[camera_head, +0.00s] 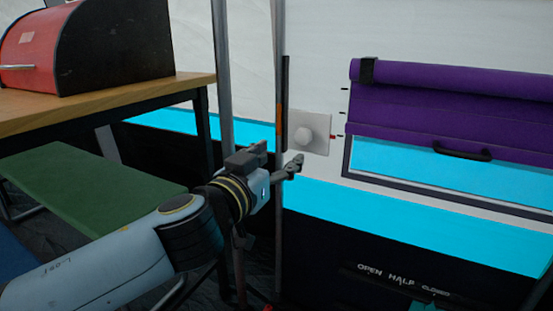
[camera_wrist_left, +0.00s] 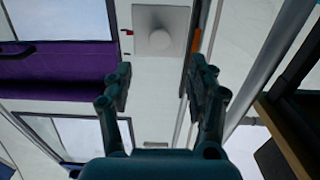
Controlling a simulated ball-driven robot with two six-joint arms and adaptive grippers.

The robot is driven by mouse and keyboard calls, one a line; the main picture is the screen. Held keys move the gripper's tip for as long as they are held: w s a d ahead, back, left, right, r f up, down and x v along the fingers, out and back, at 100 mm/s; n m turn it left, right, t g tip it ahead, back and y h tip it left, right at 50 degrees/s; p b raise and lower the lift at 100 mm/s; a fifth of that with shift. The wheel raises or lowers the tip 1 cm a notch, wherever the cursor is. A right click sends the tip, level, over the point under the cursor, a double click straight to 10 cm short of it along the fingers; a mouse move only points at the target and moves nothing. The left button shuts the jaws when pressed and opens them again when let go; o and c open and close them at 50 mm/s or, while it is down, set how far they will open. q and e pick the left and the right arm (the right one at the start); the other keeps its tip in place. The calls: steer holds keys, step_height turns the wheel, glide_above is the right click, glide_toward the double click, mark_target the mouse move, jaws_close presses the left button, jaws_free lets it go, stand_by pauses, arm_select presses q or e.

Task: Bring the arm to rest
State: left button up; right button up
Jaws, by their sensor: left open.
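My left arm comes in from the lower left of the head view. Its left gripper (camera_head: 282,166) is in the middle of that view, in front of the tent wall and just below a white plate with a round knob (camera_head: 304,136). In the left wrist view the left gripper (camera_wrist_left: 160,88) has its two fingers apart with nothing between them. The white knob (camera_wrist_left: 158,38) shows beyond the fingertips, apart from them. My right gripper is in neither view.
A purple roll-up blind (camera_head: 440,112) with a black handle hangs over a window at the right. A vertical pole (camera_head: 279,60) stands close to the gripper. A wooden table (camera_head: 120,97) bears a red and black box (camera_head: 90,45). A green bench (camera_head: 85,185) stands below.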

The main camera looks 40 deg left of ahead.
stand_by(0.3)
arm_select(q)
steer(key=s+d+f+m+g+h, duration=0.2)
steer(key=s+d+f+g, duration=0.2)
steer(key=s+f, duration=0.7)
steer(key=s+d+f+m+g+h, duration=0.2)
steer(key=s+d+f+g+h, duration=0.15)
steer(key=s+f, duration=0.7)
steer(key=s+a+f+g+y+p, duration=0.25)
steer(key=s+f+g+p, duration=0.3)
steer(key=s+p, duration=0.8)
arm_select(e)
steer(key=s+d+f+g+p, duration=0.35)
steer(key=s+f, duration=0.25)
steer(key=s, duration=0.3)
arm_select(q)
steer(key=s+a+g+p, duration=0.2)
steer(key=s+g+p, duration=0.2)
steer(key=s+p, duration=0.8)
steer(key=shift+s+a+n, duration=0.2)
steer(key=shift+s+n, duration=0.05)
steer(key=shift+n, duration=0.15)
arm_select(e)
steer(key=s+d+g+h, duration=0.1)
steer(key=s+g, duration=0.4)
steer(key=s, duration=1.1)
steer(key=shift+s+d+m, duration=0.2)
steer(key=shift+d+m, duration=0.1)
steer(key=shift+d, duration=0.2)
